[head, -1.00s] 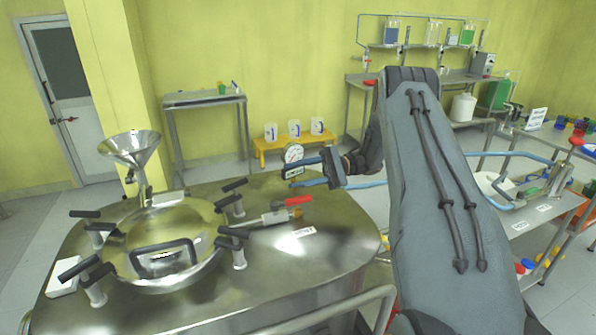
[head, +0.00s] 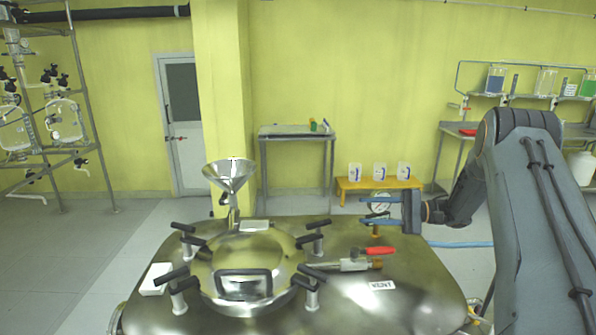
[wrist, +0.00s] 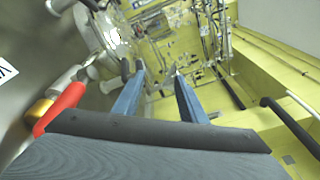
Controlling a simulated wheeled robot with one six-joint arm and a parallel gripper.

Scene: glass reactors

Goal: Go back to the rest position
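My gripper (head: 363,211) is at the end of my arm, above the right part of a steel vessel top (head: 420,300). Its two blue fingers are apart with nothing between them, and they also show apart in the wrist view (wrist: 158,78). A valve with a red handle (head: 380,250) lies below the gripper in the head view, and the red handle shows at the left of the wrist view (wrist: 62,105).
The vessel has a round clamped lid (head: 205,265) and a steel funnel (head: 230,176) behind it. A yellow bench (head: 350,187) with white jugs and a steel table (head: 297,135) stand by the wall. A rack of glass reactors (head: 75,100) stands far left. Floor left of the vessel is clear.

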